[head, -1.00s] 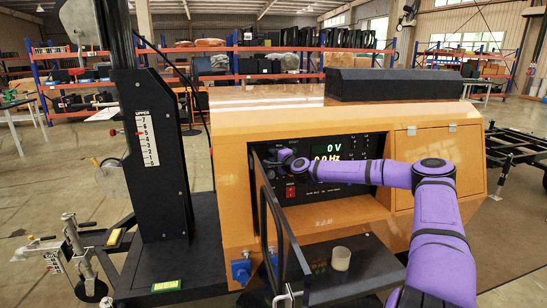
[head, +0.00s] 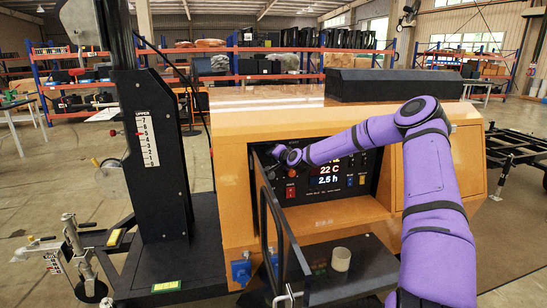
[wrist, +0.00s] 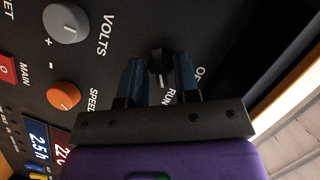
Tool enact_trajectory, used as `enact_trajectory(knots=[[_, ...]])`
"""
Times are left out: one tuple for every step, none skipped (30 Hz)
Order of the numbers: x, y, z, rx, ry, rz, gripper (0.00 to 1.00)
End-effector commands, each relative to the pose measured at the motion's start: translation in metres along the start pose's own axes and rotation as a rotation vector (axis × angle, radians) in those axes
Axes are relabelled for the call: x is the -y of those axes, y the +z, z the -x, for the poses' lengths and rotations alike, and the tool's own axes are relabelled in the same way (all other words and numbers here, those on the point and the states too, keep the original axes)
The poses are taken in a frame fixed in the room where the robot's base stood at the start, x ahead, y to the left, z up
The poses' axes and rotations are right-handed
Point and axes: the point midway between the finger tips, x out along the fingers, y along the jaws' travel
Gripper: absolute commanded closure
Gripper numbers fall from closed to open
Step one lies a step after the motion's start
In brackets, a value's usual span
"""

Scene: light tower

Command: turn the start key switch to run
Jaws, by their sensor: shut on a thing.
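The start key switch is a black knob (wrist: 160,62) on the dark control panel (wrist: 100,75). In the wrist view it sits between the two blue-grey fingers of my gripper (wrist: 158,72), which is shut on it. The knob's light mark points down the picture, toward the partly covered "RUN" label (wrist: 168,97). The cut-off "OF" label (wrist: 200,72) is to the right. In the head view my gripper (head: 282,155) is at the panel's upper left and hides the switch.
A grey VOLTS knob (wrist: 66,23), an orange SPEED knob (wrist: 63,95) and a red MAIN switch (wrist: 6,68) are nearby. The open panel door (head: 278,230) stands left of my forearm. A pale cup (head: 340,259) is on the shelf below. The display (head: 328,175) reads 22 C and 2.5 h.

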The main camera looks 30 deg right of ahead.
Motion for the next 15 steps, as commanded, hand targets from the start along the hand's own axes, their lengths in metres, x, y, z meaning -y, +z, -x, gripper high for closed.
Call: enact_trajectory(knots=[[0.0011, 0.0008, -0.0001, 0.002, 0.012, 0.032, 0.94], [0.0014, 0.0004, 0.0001, 0.001, 0.019, 0.048, 0.94], [0.0010, 0.0006, 0.0000, 0.002, 0.028, 0.068, 0.94], [0.0014, 0.0009, -0.0001, 0.002, 0.034, 0.083, 0.94], [0.0013, 0.0007, 0.0000, 0.002, 0.040, 0.097, 0.94], [0.0012, 0.0006, 0.0000, 0.002, 0.046, 0.113, 0.94], [0.0007, 0.0007, 0.0001, 0.002, 0.052, 0.124, 0.94], [0.0008, 0.0007, 0.0000, 0.002, 0.056, 0.133, 0.94], [0.0013, 0.0008, 0.0000, 0.002, 0.060, 0.145, 0.94], [0.0010, 0.0008, 0.0000, 0.002, 0.064, 0.152, 0.94], [0.0005, 0.0007, 0.0001, 0.002, 0.067, 0.158, 0.94], [0.0001, 0.0006, 0.0001, 0.002, 0.071, 0.166, 0.94], [0.0002, 0.0007, 0.0001, 0.002, 0.073, 0.171, 0.94], [0.0003, 0.0008, 0.0001, 0.002, 0.074, 0.175, 0.94], [0.0003, 0.0008, 0.0001, 0.002, 0.076, 0.179, 0.94]])
